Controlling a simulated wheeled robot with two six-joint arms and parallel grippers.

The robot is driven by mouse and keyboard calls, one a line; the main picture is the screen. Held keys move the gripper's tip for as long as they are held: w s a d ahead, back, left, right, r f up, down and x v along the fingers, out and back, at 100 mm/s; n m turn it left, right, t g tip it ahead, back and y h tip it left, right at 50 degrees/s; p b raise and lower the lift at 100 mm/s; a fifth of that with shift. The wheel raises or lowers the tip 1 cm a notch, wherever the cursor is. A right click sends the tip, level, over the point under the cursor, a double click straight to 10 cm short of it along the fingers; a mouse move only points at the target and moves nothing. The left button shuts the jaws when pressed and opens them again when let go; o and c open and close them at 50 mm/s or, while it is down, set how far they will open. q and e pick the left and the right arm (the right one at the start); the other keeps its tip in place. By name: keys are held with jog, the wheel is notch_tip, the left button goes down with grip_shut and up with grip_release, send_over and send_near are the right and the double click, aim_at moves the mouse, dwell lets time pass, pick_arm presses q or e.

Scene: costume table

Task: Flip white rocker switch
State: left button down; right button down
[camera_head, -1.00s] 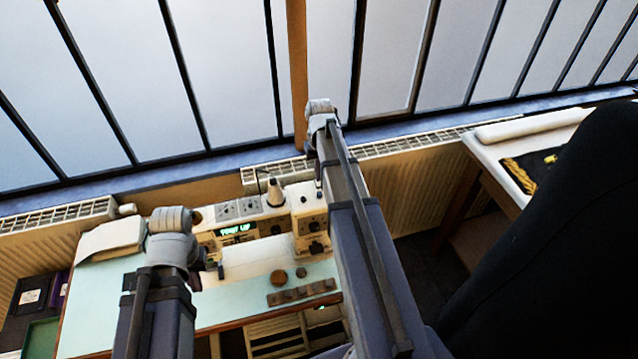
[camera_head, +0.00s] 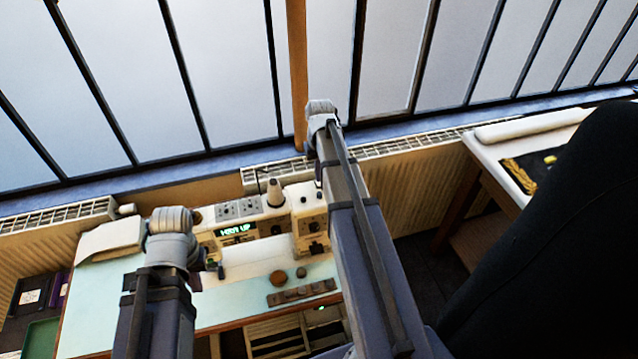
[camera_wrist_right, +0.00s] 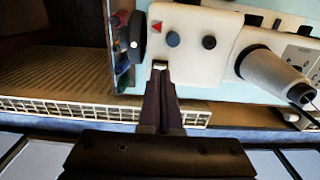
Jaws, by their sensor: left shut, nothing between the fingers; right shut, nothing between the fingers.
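The cream sewing machine (camera_head: 283,215) stands on the pale green table. In the right wrist view its body (camera_wrist_right: 225,20) carries a red triangle, a blue knob and a dark knob. A small white rocker switch (camera_wrist_right: 160,64) shows just beyond the tips of my right gripper (camera_wrist_right: 161,72). The tips are shut with nothing between them; I cannot tell whether they touch the switch, or how it is tilted. In the head view my right gripper (camera_head: 319,178) hangs down at the machine's right end. My left gripper (camera_head: 199,262) is shut and empty near the machine's left end, mostly hidden by its wrist.
A thread cone (camera_head: 274,194) stands on the machine. A lit green display (camera_head: 237,230) is on its front. Two round brown pieces (camera_head: 279,277) and a brown strip (camera_head: 301,292) lie on the table. A radiator (camera_head: 400,185) and windows are behind. A handwheel (camera_wrist_right: 137,35) is close to my right fingers.

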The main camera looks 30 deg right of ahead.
aim_at(319, 184)
jog(key=shift+f+b, duration=0.95)
jog(key=shift+b, duration=0.05)
dwell(0.8)
jog(key=shift+r, duration=0.1)
notch_tip(319, 184, up, 7)
jog(key=p, duration=0.7)
dwell(0.4)
jog(key=shift+a, duration=0.1)
jog(key=s+a+f+n+b, duration=0.2)
jog(key=s+a+f+b, duration=0.2)
jog(key=a, duration=0.6)
jog(key=s+a+f+n+b, duration=0.2)
jog(key=s+a+f+b, duration=0.2)
jog(key=s+a, duration=0.3)
jog(key=s+a+f+n+h+b, duration=0.1)
jog(key=s+a+f+b, duration=0.3)
jog(key=a, duration=0.9)
jog(key=shift+s+a+f+n, duration=0.15)
jog(key=shift+s+f+n, duration=0.15)
jog(key=shift+s+n, duration=0.45)
